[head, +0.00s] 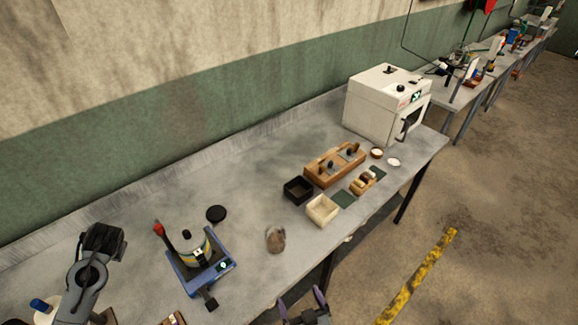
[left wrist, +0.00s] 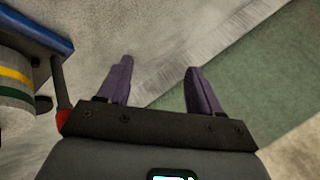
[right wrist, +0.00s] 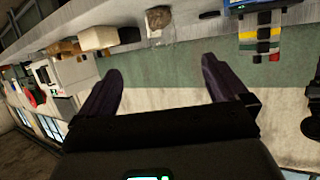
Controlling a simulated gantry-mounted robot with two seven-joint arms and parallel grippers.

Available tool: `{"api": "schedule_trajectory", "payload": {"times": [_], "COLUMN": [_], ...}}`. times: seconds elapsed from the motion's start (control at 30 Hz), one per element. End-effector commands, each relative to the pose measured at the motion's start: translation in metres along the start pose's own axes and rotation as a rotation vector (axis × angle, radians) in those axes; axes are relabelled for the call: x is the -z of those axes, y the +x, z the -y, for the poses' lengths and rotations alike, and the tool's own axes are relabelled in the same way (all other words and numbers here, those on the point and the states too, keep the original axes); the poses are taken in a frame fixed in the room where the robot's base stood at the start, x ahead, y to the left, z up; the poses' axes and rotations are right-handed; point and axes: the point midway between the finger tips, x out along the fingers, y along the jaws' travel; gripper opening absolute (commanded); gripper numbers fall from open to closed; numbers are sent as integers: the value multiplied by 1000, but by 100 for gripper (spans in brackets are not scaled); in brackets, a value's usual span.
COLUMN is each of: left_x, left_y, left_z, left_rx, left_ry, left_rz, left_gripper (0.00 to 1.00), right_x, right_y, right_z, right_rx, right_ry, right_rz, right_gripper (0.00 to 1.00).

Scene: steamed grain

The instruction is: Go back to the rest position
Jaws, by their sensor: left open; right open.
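My right gripper (head: 301,300) is at the bottom edge of the head view, off the front edge of the bench, with its purple fingers apart. It also shows in the right wrist view (right wrist: 160,66), open with nothing between its fingers. My left gripper (left wrist: 158,68) is open and empty in the left wrist view, with the bench top and the green wall band beyond it. In the head view my left arm stands at the lower left, and its fingers cannot be made out there.
A blue-based device (head: 186,277) carrying a pot (head: 194,252) stands beside my left arm. A black disc (head: 216,214), a brownish lump (head: 275,238), a black box (head: 298,190), a cream box (head: 321,210), a wooden rack (head: 322,177) and a white machine (head: 374,105) stand farther along the bench.

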Motion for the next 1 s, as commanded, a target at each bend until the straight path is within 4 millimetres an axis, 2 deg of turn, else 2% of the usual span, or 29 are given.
{"api": "schedule_trajectory", "payload": {"times": [0.03, 0.17, 0.2, 0.3, 0.4, 0.5, 0.6, 0.8, 1.0], "left_x": [-15, -59, -76, -121, -160, -190, -215, -253, -251], "left_y": [-3, -22, -31, -61, -93, -121, -146, -192, -192], "left_z": [-32, -112, -135, -186, -220, -239, -250, -257, -256], "left_rx": [-37, -146, -186, -288, -379, -448, -505, -593, -590], "left_ry": [31, 98, 114, 138, 139, 128, 108, 57, 58], "left_rz": [-9, -38, -46, -62, -72, -76, -77, -71, -75], "left_gripper": [65, 65, 65, 65, 65, 65, 65, 65, 65], "right_x": [0, 0, 0, 0, 0, 0, 0, 0, -9], "right_y": [0, 0, 0, 0, 0, 0, 0, 0, -30], "right_z": [0, 0, 0, 0, 0, 0, 0, 0, -23], "right_rx": [1, 1, 1, 1, 1, 1, 1, 1, -21], "right_ry": [0, 0, 0, 0, 0, 0, 0, 0, 57], "right_rz": [0, -1, -1, 0, 0, 0, -1, 0, 180], "right_gripper": [100, 100, 100, 100, 100, 100, 100, 100, 100]}}
